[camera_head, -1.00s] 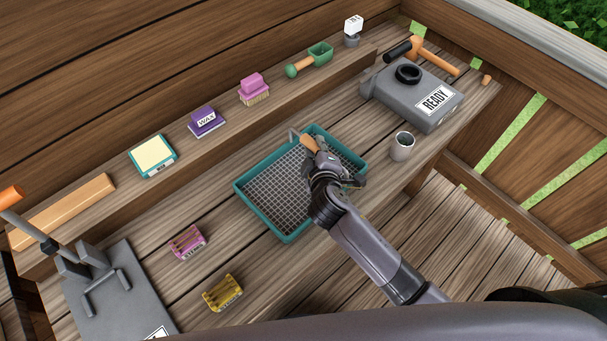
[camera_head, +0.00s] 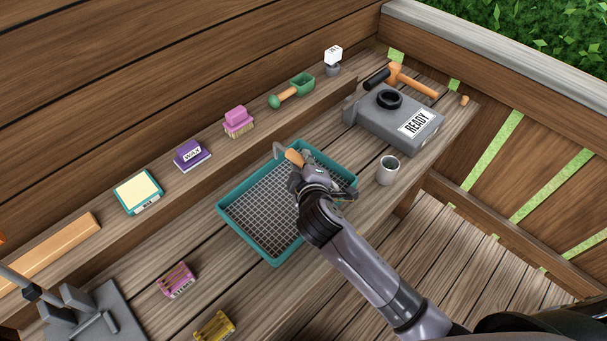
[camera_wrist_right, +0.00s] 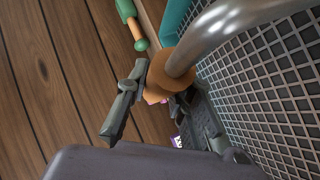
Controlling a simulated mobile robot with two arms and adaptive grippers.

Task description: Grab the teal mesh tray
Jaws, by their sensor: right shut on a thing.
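The teal mesh tray (camera_head: 238,232) lies on the wooden bench in the head view, with a teal rim and grey wire mesh. Its mesh also shows at the right of the right wrist view (camera_wrist_right: 265,95). My right gripper (camera_head: 300,172) is over the tray's far right part. It is shut on a wooden handle (camera_wrist_right: 172,78) with a curved metal rod (camera_wrist_right: 215,28). The rod's bent end shows beyond the tray's far rim in the head view. I cannot tell whether the rod is joined to the tray. My left gripper is not in view.
A grey box marked READY (camera_head: 385,128) and a grey cup (camera_head: 387,171) stand to the right. A pink block (camera_head: 178,280) and a yellow block (camera_head: 214,327) lie at left.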

